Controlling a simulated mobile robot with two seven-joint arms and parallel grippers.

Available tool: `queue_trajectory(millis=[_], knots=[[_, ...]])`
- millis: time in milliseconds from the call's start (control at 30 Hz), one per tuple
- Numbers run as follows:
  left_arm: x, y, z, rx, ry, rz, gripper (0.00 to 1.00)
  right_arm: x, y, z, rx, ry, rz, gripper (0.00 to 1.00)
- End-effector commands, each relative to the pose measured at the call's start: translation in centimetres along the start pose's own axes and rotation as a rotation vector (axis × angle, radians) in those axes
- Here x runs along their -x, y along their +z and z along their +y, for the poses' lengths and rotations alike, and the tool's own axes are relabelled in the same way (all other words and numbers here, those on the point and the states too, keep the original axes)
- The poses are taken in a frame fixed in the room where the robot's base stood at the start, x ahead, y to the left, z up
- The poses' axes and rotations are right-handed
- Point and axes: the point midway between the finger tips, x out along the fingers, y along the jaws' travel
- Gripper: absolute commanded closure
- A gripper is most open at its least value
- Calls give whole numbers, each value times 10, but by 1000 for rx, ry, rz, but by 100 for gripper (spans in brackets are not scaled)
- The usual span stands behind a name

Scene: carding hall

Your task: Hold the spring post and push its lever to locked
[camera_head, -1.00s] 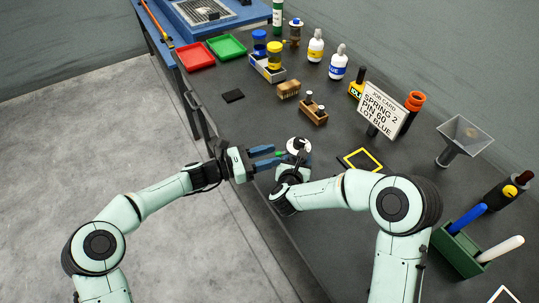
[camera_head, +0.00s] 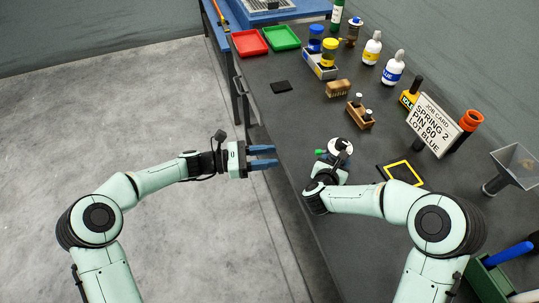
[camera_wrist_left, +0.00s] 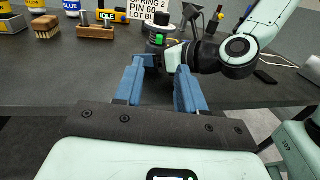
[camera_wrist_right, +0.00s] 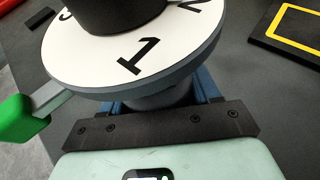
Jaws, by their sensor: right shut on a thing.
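The spring post (camera_head: 341,147) stands on the bench near its front edge, with a white numbered dial (camera_wrist_right: 90,55) and a black knob on top. Its lever has a green tip (camera_wrist_right: 18,118), sticking out to the left of the dial in the right wrist view; the green also shows in the left wrist view (camera_wrist_left: 158,40). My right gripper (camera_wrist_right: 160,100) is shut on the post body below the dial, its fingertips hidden. My left gripper (camera_head: 275,157) is open and empty, left of the lever and apart from it. The locked mark is not readable.
A wooden block with pins (camera_head: 360,114), a brush (camera_head: 338,89) and bottles stand farther back. A funnel (camera_head: 513,165) is at right. Floor is clear left of the bench.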

Motion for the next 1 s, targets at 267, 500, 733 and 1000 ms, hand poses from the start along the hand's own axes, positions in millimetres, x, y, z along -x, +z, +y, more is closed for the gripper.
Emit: queue_trajectory(millis=[267, 500, 733, 1000], knots=[[-14, 19, -3, -7, -42, 169, 61, 0, 1, 0, -1, 1, -2, 94], [-16, 50, 0, -6, -18, 363, 61, 0, 1, 0, -1, 0, -2, 94], [-32, 48, 1, 0, -8, 395, 61, 0, 1, 0, -1, 1, -2, 94], [-82, 27, 0, 0, -9, 394, 61, 0, 1, 0, -1, 0, -3, 94]])
